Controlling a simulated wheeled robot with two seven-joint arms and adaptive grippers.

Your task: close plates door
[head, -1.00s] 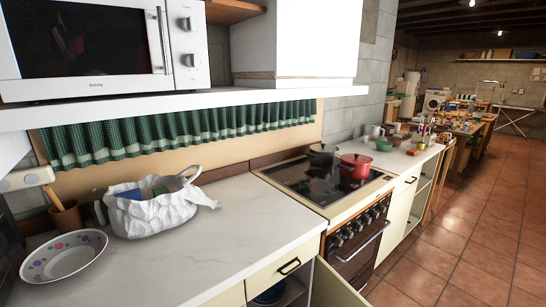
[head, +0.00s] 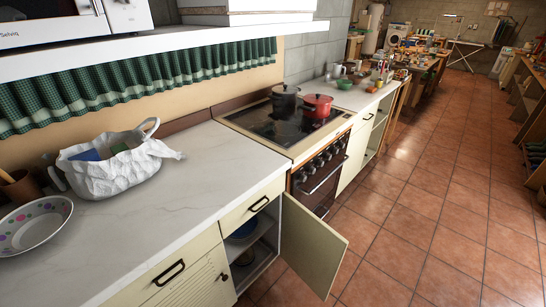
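The open cabinet door (head: 311,247) is a cream panel under the counter. It swings out to the right, in front of the stove's side of the cabinet. Inside the cabinet, a blue bowl or plate (head: 243,231) sits on the upper shelf, and other dishes (head: 244,258) sit below, partly hidden. A drawer with a dark handle (head: 258,204) is shut above the opening. Neither of my grippers shows in the head view.
The marble counter (head: 190,185) holds a white bag (head: 115,170) and a dotted bowl (head: 34,226). A stove (head: 325,165) with a black pot (head: 285,101) and a red pot (head: 317,105) stands right of the cabinet. The tiled floor (head: 410,210) is clear on the right.

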